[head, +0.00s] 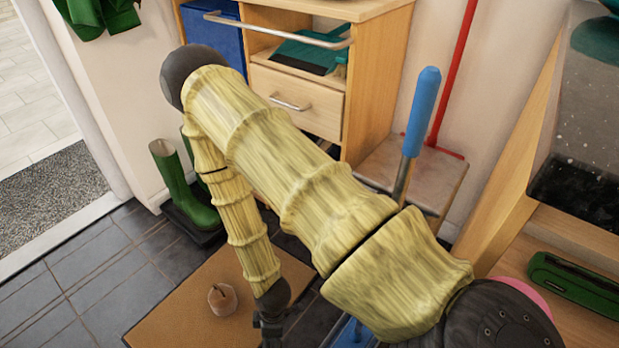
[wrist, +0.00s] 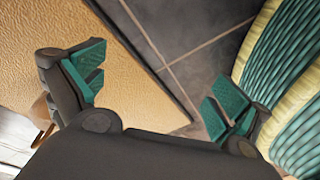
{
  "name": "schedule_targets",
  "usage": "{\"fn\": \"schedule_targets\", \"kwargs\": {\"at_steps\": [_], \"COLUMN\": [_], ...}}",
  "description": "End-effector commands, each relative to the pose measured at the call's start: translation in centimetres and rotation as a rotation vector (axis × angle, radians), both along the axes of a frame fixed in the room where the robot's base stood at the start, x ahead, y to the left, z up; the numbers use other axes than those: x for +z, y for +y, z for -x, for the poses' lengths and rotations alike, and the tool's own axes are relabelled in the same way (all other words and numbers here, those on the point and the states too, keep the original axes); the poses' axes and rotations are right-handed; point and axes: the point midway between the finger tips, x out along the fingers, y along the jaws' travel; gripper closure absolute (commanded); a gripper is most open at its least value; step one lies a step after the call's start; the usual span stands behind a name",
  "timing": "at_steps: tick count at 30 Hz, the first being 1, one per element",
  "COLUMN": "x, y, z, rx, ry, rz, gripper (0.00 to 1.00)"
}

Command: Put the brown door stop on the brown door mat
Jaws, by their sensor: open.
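The brown door stop (head: 222,299), a small round piece with a peg on top, stands upright on the brown door mat (head: 165,312) in the head view. My gripper (head: 268,328) is just to the right of the door stop, low over the mat, apart from it. In the wrist view my gripper (wrist: 157,88) is open, with its teal finger pads wide apart and nothing between them. The mat (wrist: 150,85) fills the left and middle of that view. A small brown piece shows at the left edge behind a finger; I cannot tell whether it is the door stop.
Green boots (head: 185,190) stand on a dark tray behind the mat. A wooden cabinet (head: 375,85) with a drawer is at the back. A blue-handled tool (head: 422,110) stands upright near it. Dark floor tiles (head: 85,285) are clear on the left. A bench (head: 560,255) is at right.

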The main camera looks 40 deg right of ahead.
Motion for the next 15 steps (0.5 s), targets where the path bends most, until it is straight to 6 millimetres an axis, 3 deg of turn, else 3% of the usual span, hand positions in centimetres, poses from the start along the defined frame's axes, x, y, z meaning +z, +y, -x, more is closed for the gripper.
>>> {"fn": "schedule_targets", "kwargs": {"at_steps": [9,15], "x": [0.8,1.5], "y": [-2.9,-4.4], "z": [6.6,9.2], "rx": [-0.596,-0.859], "ry": [0.049,0.051], "rz": [0.072,0.112], "gripper": [0.01,0.01]}}
